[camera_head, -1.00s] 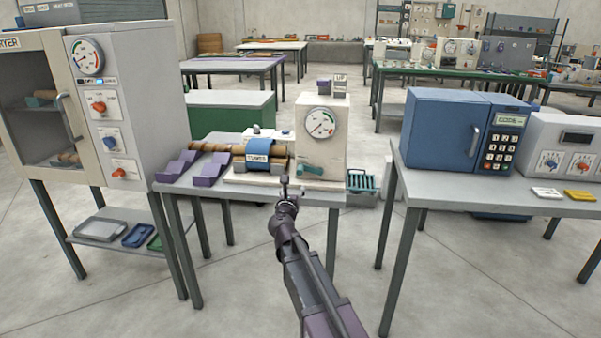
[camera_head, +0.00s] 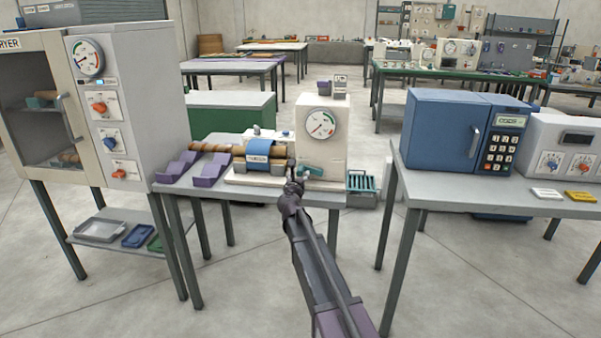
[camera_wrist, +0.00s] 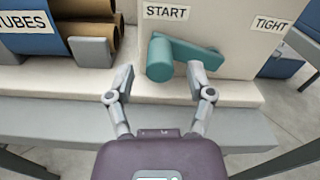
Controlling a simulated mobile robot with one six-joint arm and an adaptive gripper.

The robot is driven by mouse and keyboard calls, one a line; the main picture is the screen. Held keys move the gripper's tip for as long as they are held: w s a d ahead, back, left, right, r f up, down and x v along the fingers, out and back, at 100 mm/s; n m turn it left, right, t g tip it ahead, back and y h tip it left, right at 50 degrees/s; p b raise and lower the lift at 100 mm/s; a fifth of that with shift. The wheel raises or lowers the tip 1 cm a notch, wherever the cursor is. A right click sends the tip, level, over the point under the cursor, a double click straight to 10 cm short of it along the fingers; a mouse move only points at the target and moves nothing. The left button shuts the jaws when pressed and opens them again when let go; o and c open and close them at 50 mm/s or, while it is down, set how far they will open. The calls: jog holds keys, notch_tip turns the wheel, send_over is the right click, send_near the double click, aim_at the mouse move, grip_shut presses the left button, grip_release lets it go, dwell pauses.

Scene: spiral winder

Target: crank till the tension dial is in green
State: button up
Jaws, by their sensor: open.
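The winder (camera_head: 331,150) is a cream machine on a grey table, with a round tension dial (camera_head: 320,123) on its upright housing. The dial's needle seems to point to the lower left, but it is too small to read surely. The teal crank (camera_wrist: 195,53) is below the dial, between the START and TIGHT labels. Its grip end (camera_wrist: 159,60) is at the START side. My gripper (camera_wrist: 162,78) is open, with its fingertips on either side of the grip end and a little short of it. In the head view, my gripper (camera_head: 294,186) is at the table's front edge.
Brown tubes (camera_head: 212,148) and a blue band (camera_head: 258,150) are on the winder's left side, with purple cradles (camera_head: 211,170) beside them. A teal crate (camera_head: 361,187) is to the right. A table with a blue oven (camera_head: 440,130) stands further right.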

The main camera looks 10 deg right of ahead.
jog(key=shift+x, duration=1.4)
grip_shut()
jog(key=shift+d, duration=0.1)
